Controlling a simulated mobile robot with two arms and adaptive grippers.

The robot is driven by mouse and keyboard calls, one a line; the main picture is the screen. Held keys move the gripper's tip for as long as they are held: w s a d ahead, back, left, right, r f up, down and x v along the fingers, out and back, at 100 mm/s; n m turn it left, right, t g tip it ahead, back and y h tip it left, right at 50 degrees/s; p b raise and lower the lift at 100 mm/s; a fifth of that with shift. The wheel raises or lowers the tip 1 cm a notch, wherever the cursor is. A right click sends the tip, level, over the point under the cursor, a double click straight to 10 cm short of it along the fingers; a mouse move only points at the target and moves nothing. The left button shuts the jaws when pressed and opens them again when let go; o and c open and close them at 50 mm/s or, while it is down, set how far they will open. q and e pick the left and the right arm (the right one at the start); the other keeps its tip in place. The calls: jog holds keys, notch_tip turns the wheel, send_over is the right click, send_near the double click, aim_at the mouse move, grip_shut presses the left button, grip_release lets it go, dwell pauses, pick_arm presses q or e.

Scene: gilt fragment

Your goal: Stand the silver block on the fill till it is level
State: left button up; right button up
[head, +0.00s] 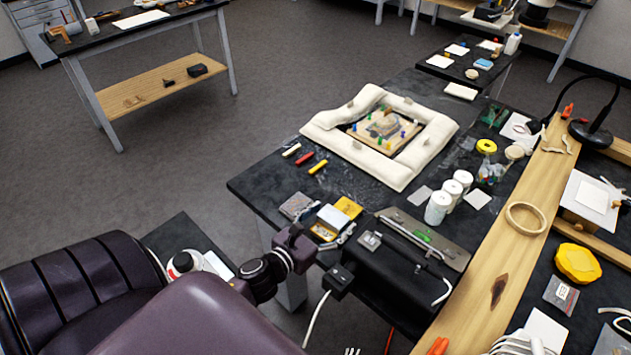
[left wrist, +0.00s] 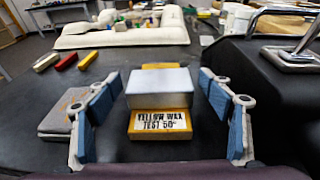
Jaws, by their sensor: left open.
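The silver block (left wrist: 160,80) lies between the open fingers of my left gripper (left wrist: 160,96), with a gap on each side. A yellow wax block (left wrist: 160,123), labelled "YELLOW WAX TEST 50", shows below and in front of it; the silver block seems to rest on it. In the head view my left gripper (head: 326,224) is around the silver block (head: 333,216) at the table's near edge. The fragment (head: 384,125) sits on a tan board inside a pale padded frame (head: 323,133). The fill is too small to make out. My right gripper is not in view.
A grey flat pad (head: 296,206) lies left of the block. A black case (head: 400,270) stands close on the right. Red and yellow sticks (head: 318,167) lie before the padded frame. White jars (head: 438,208) stand farther right. Dark tabletop between block and frame is mostly clear.

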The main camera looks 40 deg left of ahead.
pick_arm(q)
jog(key=s+r+b, duration=0.2)
jog(key=s, duration=0.9)
jog(key=shift+r, duration=0.15)
